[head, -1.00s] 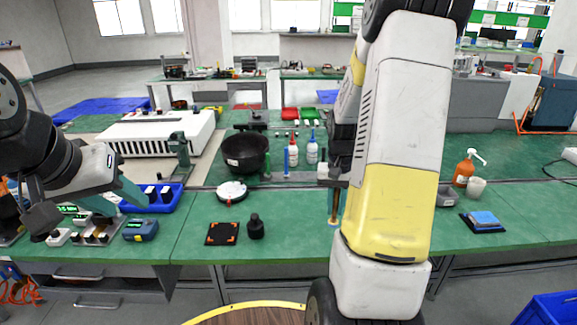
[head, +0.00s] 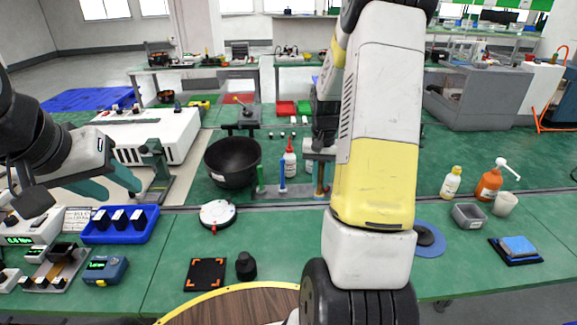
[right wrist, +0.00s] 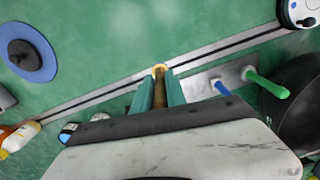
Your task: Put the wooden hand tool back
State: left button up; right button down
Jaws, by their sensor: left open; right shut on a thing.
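My right gripper (right wrist: 160,92) is shut on the wooden hand tool (right wrist: 160,74). The tool is a slim brown shaft with a yellowish ring end, between the teal fingers. In the head view the tool (head: 320,184) hangs upright at the right end of a grey metal rack (head: 298,192). I cannot tell whether it touches the rack. The rack also shows in the right wrist view (right wrist: 200,84). It holds a green-handled tool (head: 260,179) and a blue-handled tool (head: 282,176). My left gripper (head: 124,194) is open and empty near a blue tray (head: 120,236).
A white round device (head: 217,214) is in front, left. A blue disc (head: 430,242), grey bin (head: 468,215) and orange bottle (head: 489,184) are to the right.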

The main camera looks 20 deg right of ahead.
jog(key=shift+w+a+f, duration=0.15)
jog(key=shift+w+f, duration=0.6)
jog(key=shift+w, duration=1)
jog(key=shift+w+a+f, duration=0.2)
jog(key=shift+w+f, duration=0.55)
jog(key=shift+w, duration=0.95)
jog(key=shift+w+a+f, duration=0.15)
jog(key=shift+w+f, duration=0.6)
jog(key=shift+w, duration=1)
jog(key=c, duration=1.3)
grip_release()
jog(key=shift+f, duration=0.1)
jog(key=shift+c, duration=0.2)
